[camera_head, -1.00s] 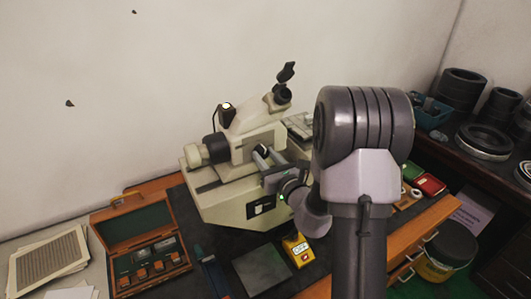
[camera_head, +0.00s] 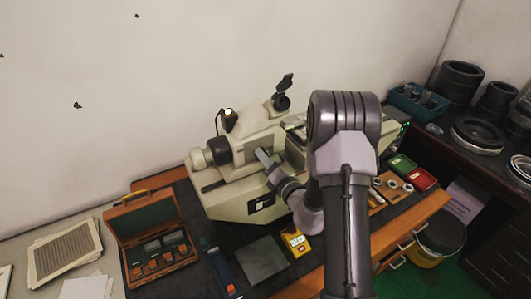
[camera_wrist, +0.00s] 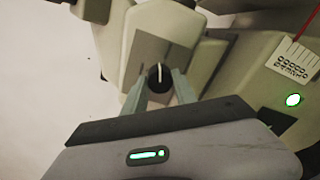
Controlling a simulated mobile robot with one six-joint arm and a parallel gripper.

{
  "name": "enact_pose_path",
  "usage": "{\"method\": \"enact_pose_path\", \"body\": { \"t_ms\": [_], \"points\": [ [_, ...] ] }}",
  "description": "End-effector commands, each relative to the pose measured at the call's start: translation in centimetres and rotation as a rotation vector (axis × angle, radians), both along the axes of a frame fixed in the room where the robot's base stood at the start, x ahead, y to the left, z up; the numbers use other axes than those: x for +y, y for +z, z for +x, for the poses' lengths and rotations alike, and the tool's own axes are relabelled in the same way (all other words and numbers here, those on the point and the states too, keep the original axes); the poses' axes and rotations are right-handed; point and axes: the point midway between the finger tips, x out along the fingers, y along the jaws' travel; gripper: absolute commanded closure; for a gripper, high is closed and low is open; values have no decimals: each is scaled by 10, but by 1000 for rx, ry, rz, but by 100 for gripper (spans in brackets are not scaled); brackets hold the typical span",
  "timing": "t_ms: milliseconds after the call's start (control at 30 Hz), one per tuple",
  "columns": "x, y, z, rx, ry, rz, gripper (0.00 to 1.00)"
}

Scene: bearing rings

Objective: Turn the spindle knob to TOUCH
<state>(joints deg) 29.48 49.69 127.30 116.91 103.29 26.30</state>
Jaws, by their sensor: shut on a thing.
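The spindle knob (camera_wrist: 159,77) is a small round black knob with a white pointer line, on a grey plate on the cream machine (camera_head: 235,204). In the wrist view its line stands nearly upright. No mark reading TOUCH is legible. My gripper (camera_wrist: 160,85) has one finger on each side of the knob and is shut on it. In the head view my gripper reaches the machine's front from the right; the knob is hidden there.
A wooden case (camera_head: 121,224) with a green lining stands open left of the machine. A yellow box (camera_head: 297,243) and a grey plate (camera_head: 262,260) lie in front. Red (camera_head: 417,176) and green (camera_head: 401,164) trays lie to the right. Dark rings (camera_head: 478,135) stand on the right bench.

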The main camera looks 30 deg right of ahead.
Motion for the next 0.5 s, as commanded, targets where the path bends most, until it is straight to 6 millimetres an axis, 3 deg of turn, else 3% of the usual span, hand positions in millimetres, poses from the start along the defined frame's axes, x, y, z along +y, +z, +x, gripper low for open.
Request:
{"method": "enact_pose_path", "body": {
  "t_ms": [500],
  "points": [
    [0, 3, 1, 10, 1, 326, 100]
  ]
}}
